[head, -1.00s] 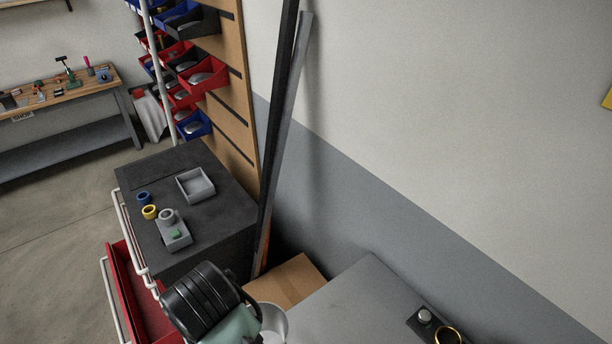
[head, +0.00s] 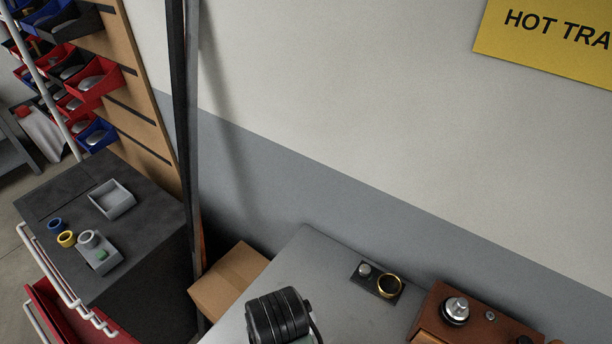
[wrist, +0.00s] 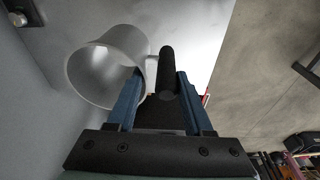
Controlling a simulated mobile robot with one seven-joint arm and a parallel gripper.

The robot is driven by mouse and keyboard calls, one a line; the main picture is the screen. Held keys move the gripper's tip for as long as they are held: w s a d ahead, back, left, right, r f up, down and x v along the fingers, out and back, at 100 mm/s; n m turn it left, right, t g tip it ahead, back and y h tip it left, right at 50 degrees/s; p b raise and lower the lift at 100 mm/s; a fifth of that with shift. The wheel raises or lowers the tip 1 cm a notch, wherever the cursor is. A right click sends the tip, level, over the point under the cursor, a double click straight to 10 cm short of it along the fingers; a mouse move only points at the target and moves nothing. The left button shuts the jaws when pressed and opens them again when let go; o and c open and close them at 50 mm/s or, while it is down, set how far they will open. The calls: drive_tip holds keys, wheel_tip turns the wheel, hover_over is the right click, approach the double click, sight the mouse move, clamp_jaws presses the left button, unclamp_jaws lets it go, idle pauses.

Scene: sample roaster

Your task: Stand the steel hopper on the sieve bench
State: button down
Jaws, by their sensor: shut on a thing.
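The steel hopper (wrist: 105,68), a pale grey round vessel with a wide open mouth, shows in the wrist view at the left. A black handle (wrist: 167,68) joined to its side lies between the blue fingers of my gripper (wrist: 162,84), which is shut on it. The hopper hangs beside the left finger, its mouth tilted toward the camera. In the head view the hopper and fingers are out of sight below the frame. A grey-topped bench (head: 300,262) stands below the wall in the head view; I cannot tell whether it is the sieve bench.
A black plate with a knob and brass ring (head: 390,285) lies on the grey top. A brown wooden unit with knobs (head: 480,318) is at the right. A cardboard box (head: 229,279) and leaning bars are left of the bench, then a dark cabinet (head: 140,225) with an open red drawer.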

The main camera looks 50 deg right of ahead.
drive_tip(key=shift+s+d+f+p, duration=0.1)
drive_tip(key=shift+s+d+f, duration=0.35)
drive_tip(key=shift+f, duration=1.4)
drive_tip(key=shift+s+d+f+p, duration=0.15)
drive_tip(key=shift+s+d+f, duration=0.3)
drive_tip(key=shift+f, duration=1.45)
drive_tip(key=shift+s+d+f+p, duration=0.1)
drive_tip(key=shift+s+d+f, duration=0.3)
drive_tip(key=shift+f, duration=1.45)
drive_tip(key=shift+s+a, duration=0.1)
drive_tip(key=shift+c, duration=1.5)
unclamp_jaws()
